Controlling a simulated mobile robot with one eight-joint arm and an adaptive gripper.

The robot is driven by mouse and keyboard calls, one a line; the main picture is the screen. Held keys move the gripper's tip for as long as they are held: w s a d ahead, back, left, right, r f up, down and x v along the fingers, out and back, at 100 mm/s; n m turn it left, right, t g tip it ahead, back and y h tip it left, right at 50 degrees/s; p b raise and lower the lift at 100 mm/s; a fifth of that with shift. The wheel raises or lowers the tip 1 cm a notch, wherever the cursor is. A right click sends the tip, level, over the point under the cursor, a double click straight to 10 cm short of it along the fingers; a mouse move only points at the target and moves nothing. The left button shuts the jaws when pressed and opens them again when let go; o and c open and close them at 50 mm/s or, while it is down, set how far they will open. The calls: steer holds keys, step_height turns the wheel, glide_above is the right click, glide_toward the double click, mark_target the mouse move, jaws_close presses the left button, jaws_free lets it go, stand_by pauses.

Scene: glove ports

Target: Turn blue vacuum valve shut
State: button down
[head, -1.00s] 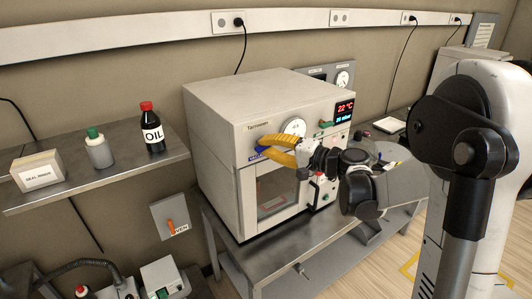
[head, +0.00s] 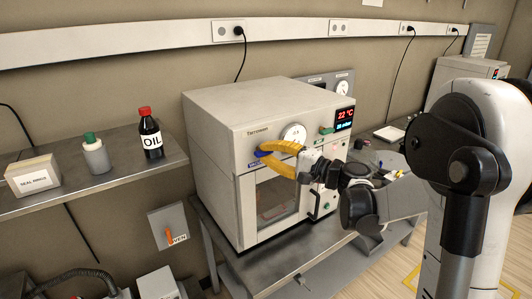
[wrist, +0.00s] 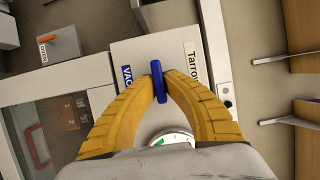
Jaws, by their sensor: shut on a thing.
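The blue vacuum valve (wrist: 158,78) sits on the pale front panel of the oven, beside a blue label starting "VAC" (wrist: 127,76). In the wrist view its handle lies roughly parallel to the label's lettering. My gripper (wrist: 159,84) has its two yellow ribbed fingers shut on the handle, one on each side. In the head view the valve (head: 262,153) shows only as a small blue patch at the fingertips. The white oven (head: 225,155) stands on a metal table. The fingers hide part of the panel around the valve.
The windowed door (head: 277,195) is below. A shelf (head: 120,178) with a bottle and box stands left.

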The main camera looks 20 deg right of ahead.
steer(key=c, duration=1.5)
jaws_free()
steer(key=v, duration=1.2)
steer(key=s+a+f+n+g+h+b, duration=0.2)
steer(key=s+a+f+g, duration=0.1)
steer(key=a+f, duration=0.15)
steer(key=s+a+f+n+g+h+b, duration=0.1)
steer(key=s+a+f+g+h, duration=0.1)
steer(key=s+a+f, duration=0.3)
steer(key=s+f+n+h+b, duration=0.1)
steer(key=s+f+n+h, duration=0.1)
steer(key=s, duration=0.2)
steer(key=s+f+n+g+h+b, duration=0.1)
steer(key=s+f+n+h, duration=0.1)
steer(key=s+h, duration=0.1)
steer(key=s+d+f+n+h+b, duration=0.1)
steer(key=s+f+n+h, duration=0.1)
steer(key=s, duration=0.3)
steer(key=shift+s+f+n+g+h, duration=0.3)
steer(key=shift+s+f+n+g, duration=0.1)
steer(key=shift+n, duration=0.1)
